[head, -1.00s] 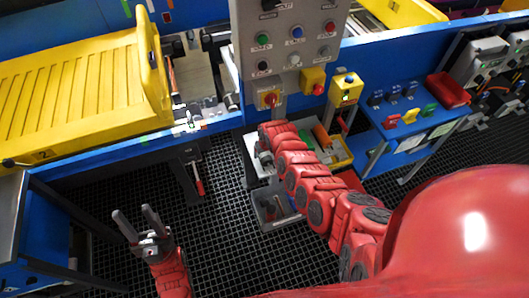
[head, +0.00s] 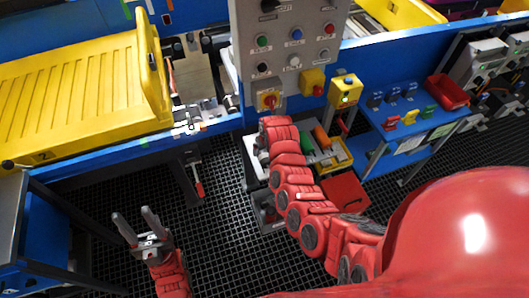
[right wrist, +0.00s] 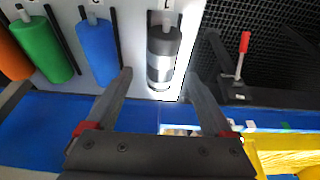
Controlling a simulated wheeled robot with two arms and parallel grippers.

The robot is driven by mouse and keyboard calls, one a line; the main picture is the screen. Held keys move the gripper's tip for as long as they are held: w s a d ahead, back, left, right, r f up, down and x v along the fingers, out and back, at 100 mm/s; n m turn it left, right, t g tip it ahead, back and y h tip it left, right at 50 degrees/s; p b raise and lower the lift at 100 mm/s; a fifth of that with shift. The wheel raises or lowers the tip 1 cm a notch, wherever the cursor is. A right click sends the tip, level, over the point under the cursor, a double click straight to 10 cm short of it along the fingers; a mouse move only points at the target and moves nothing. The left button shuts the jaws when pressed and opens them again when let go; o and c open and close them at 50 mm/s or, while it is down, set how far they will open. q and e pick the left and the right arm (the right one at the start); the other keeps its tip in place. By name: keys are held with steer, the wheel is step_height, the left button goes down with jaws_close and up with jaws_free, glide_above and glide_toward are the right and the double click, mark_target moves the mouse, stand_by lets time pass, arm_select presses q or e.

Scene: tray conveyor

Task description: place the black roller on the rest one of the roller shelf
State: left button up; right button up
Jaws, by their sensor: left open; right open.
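The black roller (right wrist: 164,48), with a shiny metallic-looking band low on it, lies on a light board (right wrist: 135,40) in the right wrist view. A blue roller (right wrist: 97,52), a green roller (right wrist: 42,50) and an orange one lie to its left. My right gripper (right wrist: 161,73) is open and empty, its two fingers spread with the black roller between and beyond their tips; I cannot tell the gap in depth. In the head view my right arm hides most of that board and the black roller. My left gripper (head: 133,212) is open and empty above the dark grid floor.
A yellow tray (head: 80,90) sits on the blue conveyor frame at left. A grey control panel (head: 290,50) stands above my right arm. A red-handled lever (right wrist: 241,58) is right of the board. A red box (head: 345,192) and a blue table (head: 420,125) stand at right.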

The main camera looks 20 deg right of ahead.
steer(key=b+v, duration=0.2)
steer(key=v, duration=0.5)
steer(key=shift+s, duration=0.2)
stand_by(0.4)
